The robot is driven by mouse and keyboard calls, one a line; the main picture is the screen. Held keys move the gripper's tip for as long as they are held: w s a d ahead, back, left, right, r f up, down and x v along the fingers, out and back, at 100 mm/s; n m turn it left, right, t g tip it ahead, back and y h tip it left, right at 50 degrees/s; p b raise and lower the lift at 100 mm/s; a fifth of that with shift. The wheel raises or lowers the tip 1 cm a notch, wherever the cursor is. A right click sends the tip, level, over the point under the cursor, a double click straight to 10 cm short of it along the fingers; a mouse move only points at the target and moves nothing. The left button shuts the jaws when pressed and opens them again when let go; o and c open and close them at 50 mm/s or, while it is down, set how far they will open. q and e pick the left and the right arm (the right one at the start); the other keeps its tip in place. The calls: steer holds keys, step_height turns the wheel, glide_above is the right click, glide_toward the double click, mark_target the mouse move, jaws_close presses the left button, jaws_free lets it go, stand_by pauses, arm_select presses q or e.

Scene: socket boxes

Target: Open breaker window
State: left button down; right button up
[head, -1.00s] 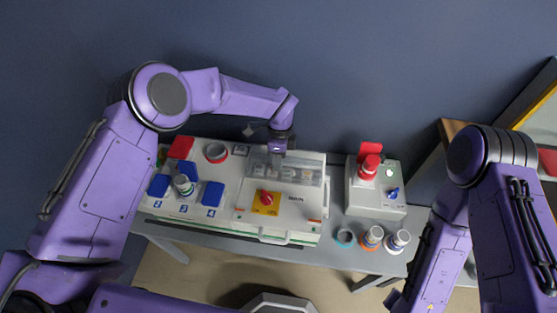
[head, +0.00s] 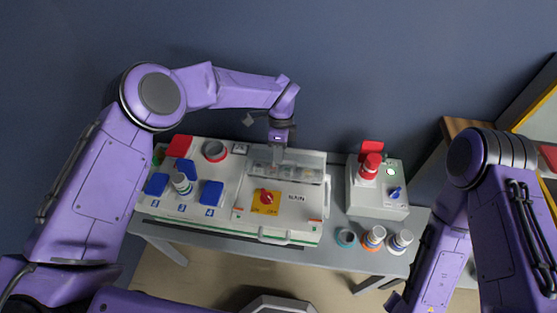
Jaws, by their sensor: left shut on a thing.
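The breaker window (head: 308,160) is a clear cover at the back of the white socket box (head: 230,225), above the red main switch on its yellow plate (head: 266,199). Small breakers show dimly through it. My left gripper (head: 277,158) points down at the window's left-middle part and is shut on it. The fingertips are small and partly hidden, so the exact contact is hard to see. My right arm (head: 440,265) is at the lower right, away from the box; its gripper fingers do not show.
Blue socket lids (head: 211,193) and a red lid (head: 179,146) are on the box's left side. A grey box with a red plug (head: 370,166) stands to the right. Several loose plugs (head: 374,237) stand near the table's front right. A wall is behind.

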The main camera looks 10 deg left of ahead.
arm_select(q)
steer(key=shift+w+r+b, duration=0.2)
steer(key=shift+w+b, duration=0.95)
steer(key=shift+w+r+b, duration=0.2)
steer(key=shift+w+b, duration=0.9)
steer(key=shift+b, duration=0.05)
steer(key=c, duration=1.2)
jaws_free()
steer(key=shift+w+f, duration=0.1)
steer(key=shift+w, duration=0.05)
steer(key=shift+o, duration=0.2)
steer(key=shift+w+f, duration=0.15)
steer(key=shift+w, duration=0.1)
steer(key=shift+s+r, duration=0.1)
steer(key=shift+r, duration=0.15)
